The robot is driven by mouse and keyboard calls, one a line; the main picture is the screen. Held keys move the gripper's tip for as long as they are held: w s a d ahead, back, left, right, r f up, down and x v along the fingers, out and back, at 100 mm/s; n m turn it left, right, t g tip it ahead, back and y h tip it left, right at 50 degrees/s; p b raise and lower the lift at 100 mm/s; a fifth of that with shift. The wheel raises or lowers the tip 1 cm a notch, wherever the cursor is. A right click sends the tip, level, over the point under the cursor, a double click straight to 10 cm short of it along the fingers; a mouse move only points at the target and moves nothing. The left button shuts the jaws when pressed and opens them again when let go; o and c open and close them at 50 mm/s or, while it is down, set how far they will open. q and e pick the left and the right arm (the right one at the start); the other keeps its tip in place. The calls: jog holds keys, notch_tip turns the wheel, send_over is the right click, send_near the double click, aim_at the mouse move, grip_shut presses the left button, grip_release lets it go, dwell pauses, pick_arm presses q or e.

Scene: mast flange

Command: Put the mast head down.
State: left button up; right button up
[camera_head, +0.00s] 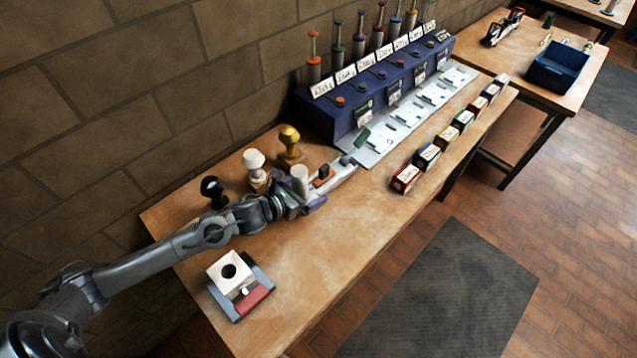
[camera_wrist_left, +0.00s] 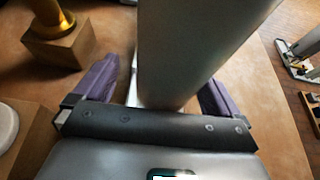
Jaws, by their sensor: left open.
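My left gripper (camera_head: 303,196) is over the near part of the workbench, with its arm coming in from the left. In the left wrist view its two purple fingers (camera_wrist_left: 157,90) are apart, on either side of a smooth pale grey cylinder (camera_wrist_left: 195,45). The cylinder also shows upright in the head view (camera_head: 299,176). I cannot tell whether this is the mast head or whether the fingers touch it. Its lower end is hidden by the gripper. My right gripper is not in view.
Black (camera_head: 212,190), white (camera_head: 254,167) and gold (camera_head: 289,143) knobs stand along the wall side. A blue rack (camera_head: 350,118) and several small boxes (camera_head: 405,178) stand beyond.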

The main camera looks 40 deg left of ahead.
pick_arm(q)
jog(key=shift+c, duration=0.3)
jog(key=c, duration=1.2)
jog(key=shift+r, duration=0.1)
jog(key=c, duration=0.3)
jog(key=shift+c, duration=0.2)
jog(key=shift+r, duration=0.15)
